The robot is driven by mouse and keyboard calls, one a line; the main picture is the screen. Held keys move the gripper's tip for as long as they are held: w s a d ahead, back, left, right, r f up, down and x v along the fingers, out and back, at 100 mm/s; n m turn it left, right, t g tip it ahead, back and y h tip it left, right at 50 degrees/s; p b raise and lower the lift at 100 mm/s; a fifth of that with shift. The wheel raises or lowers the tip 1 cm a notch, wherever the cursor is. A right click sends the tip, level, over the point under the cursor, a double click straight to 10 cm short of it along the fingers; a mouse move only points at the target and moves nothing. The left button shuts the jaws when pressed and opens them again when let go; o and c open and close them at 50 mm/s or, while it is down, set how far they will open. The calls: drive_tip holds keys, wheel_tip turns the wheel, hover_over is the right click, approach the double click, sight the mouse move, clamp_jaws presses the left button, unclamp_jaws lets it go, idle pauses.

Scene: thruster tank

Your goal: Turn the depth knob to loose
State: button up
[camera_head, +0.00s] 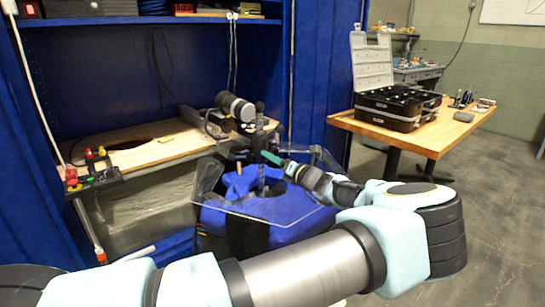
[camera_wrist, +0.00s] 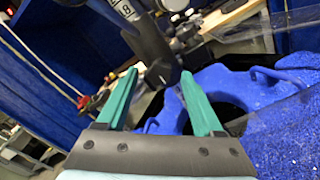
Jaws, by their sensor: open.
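My gripper (camera_head: 271,158) reaches in from the right over the blue tank (camera_head: 285,232), close to the upright post that stands in it. In the wrist view my gripper (camera_wrist: 160,72) is open, with two green fingers apart. The lower end of a dark grey part (camera_wrist: 152,45) shows between and beyond the fingertips; I see no grip on it. A grey and black cylindrical unit (camera_head: 235,106) is mounted at the top of the post assembly. Small dark knobs sit near the post, but I cannot tell which is the depth knob.
A clear plate (camera_head: 262,219) with raised edges lies around the tank's top. A wooden bench (camera_head: 150,150) stands behind, with a red-and-yellow switch box (camera_head: 90,172) at left. A wooden table (camera_head: 440,135) carries a black case (camera_head: 397,107) at right. Grey floor is open at right.

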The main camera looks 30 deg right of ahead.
drive_tip(key=shift+w+a, duration=0.1)
drive_tip(key=shift+w, duration=0.35)
clamp_jaws()
idle(0.3)
